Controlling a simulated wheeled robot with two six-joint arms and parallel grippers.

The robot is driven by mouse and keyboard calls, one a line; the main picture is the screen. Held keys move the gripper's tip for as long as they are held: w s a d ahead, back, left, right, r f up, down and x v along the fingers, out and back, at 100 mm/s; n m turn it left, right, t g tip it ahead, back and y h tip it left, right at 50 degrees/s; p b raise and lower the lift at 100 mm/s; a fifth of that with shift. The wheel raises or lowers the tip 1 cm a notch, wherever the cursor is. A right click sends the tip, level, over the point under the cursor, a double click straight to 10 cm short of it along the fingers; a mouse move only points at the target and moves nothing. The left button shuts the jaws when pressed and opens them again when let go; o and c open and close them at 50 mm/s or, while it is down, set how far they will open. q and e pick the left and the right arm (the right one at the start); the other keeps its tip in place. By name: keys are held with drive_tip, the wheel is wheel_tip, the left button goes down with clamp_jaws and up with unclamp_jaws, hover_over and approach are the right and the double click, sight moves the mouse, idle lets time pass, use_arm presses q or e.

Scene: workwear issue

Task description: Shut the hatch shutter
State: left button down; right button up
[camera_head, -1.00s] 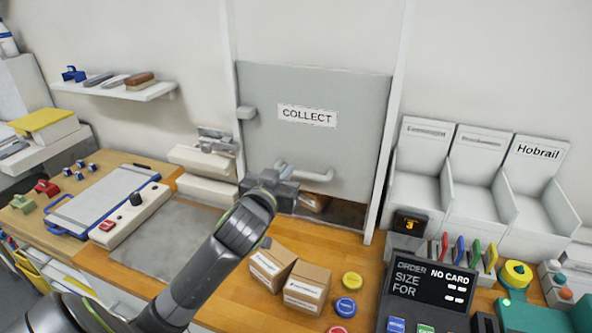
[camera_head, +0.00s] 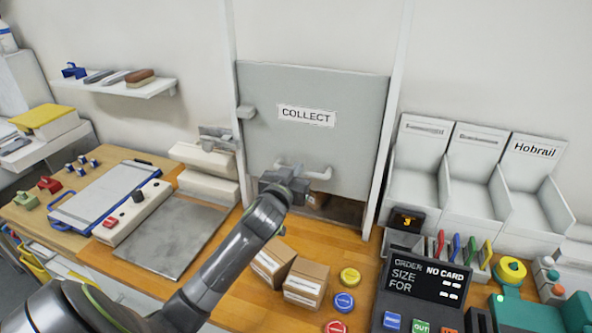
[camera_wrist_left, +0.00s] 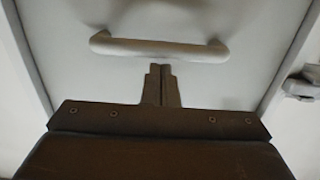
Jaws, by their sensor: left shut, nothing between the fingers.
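The grey hatch shutter (camera_head: 345,150), labelled COLLECT, hangs mostly down in its white frame. A dark gap (camera_head: 345,211) shows under its lower edge, above the wooden counter. Its pale bar handle (camera_head: 319,172) is near the lower edge, partly hidden by my left gripper (camera_head: 295,178). The gripper is shut and empty, in front of the shutter at the handle. In the left wrist view, the closed fingertips (camera_wrist_left: 160,70) point at the middle of the handle (camera_wrist_left: 160,48), very close to it; contact cannot be told. My right gripper is not in view.
Two small cartons (camera_head: 305,284) stand on the counter below my arm, beside coloured round buttons (camera_head: 345,303). An order display (camera_head: 425,280) and white bins (camera_head: 480,190) are on the right.

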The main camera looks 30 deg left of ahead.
use_arm(q)
wheel_tip(320, 180, down, 5)
drive_tip(key=b, duration=0.3)
drive_tip(key=shift+r, duration=0.1)
idle(0.3)
